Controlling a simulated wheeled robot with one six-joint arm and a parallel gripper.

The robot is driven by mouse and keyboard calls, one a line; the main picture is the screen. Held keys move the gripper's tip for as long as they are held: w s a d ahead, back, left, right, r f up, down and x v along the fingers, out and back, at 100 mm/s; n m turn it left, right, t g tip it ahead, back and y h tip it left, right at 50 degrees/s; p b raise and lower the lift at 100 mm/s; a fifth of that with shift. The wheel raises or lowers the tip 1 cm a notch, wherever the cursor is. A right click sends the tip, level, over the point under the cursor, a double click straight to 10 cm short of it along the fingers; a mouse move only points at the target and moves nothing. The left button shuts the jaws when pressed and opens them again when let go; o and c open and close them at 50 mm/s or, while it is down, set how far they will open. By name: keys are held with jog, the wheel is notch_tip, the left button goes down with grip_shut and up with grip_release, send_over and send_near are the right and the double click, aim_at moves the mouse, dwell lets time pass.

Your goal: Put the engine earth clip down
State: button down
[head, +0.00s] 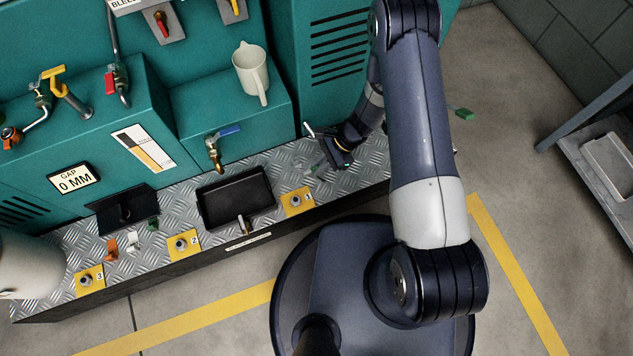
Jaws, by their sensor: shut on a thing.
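My gripper (337,151) is at the end of my arm, low over the right part of the tread-plate ledge (283,165), close to the teal housing. It is seen from the side and is small in the picture. It is shut on a small, pale greenish thing (317,168), which I take to be the engine earth clip. The clip's shape is hard to make out, and I cannot tell whether it touches the ledge. My wrist hides part of the ledge behind it.
A black tray (236,197) lies left of my gripper, below a brass tap (214,150). Yellow plate 1 (298,201) is nearer the ledge's front edge. Orange (111,248) and white (134,241) clips stand further left. A green piece (465,114) shows right of my arm.

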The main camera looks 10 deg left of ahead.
notch_tip(320, 180, down, 11)
jog(key=b, duration=0.3)
jog(key=shift+r, duration=0.15)
jog(key=c, duration=2)
grip_release()
jog(key=o, duration=0.5)
jog(key=shift+r, duration=0.2)
jog(key=p+v, duration=0.3)
jog(key=v, duration=0.8)
jog(key=shift+d+r, duration=0.3)
